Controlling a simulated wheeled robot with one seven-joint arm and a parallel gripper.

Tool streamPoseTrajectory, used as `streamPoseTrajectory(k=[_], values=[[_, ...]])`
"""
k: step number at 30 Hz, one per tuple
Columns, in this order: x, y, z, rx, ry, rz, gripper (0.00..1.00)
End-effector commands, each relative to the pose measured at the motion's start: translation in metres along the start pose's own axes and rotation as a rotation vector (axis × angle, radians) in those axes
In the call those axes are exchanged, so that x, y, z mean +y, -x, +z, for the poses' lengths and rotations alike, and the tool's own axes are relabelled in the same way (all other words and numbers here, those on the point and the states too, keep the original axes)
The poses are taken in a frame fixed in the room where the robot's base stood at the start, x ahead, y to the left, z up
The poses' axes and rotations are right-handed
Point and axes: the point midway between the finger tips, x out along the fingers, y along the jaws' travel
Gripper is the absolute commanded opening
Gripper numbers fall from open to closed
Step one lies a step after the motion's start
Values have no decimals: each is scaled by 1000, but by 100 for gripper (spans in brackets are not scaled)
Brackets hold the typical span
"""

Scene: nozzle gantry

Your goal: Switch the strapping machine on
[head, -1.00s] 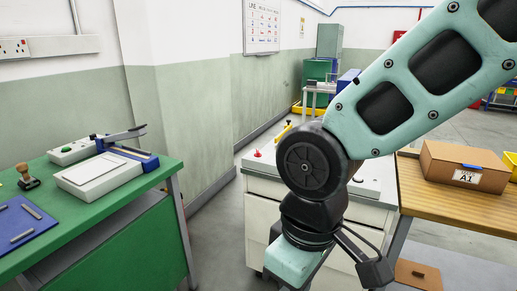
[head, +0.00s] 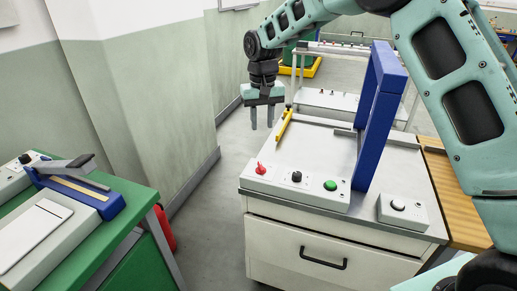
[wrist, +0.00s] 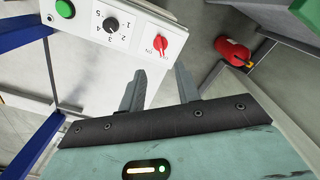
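The strapping machine is a white cabinet (head: 300,236) with a grey top and a blue arch (head: 377,120). Its front control panel (head: 322,196) carries a red switch (head: 261,168) at the left, a black dial (head: 296,177) and a green button (head: 330,185). My gripper (head: 262,127) points down, open and empty, above and behind the panel's left end. In the wrist view its fingers (wrist: 160,88) are apart, touching nothing, with the switch just beyond them.
A small box with a pale knob (head: 398,206) stands right of the panel. A yellow-handled tool (head: 285,123) lies at the top's left edge. A green bench (head: 130,235) is at left, with a red extinguisher (wrist: 233,50) beside it. Open floor lies between bench and cabinet.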

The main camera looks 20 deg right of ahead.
Motion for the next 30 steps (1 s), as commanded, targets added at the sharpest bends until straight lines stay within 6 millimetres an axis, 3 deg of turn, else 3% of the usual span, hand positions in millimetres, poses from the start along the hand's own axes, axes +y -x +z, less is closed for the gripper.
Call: streamPoseTrajectory(k=[8,24,30], values=[[4,-23,-4,-3,-9,4,33],[3,-133,-3,-4,-9,3,33],[3,-162,-4,-1,-8,3,33]])
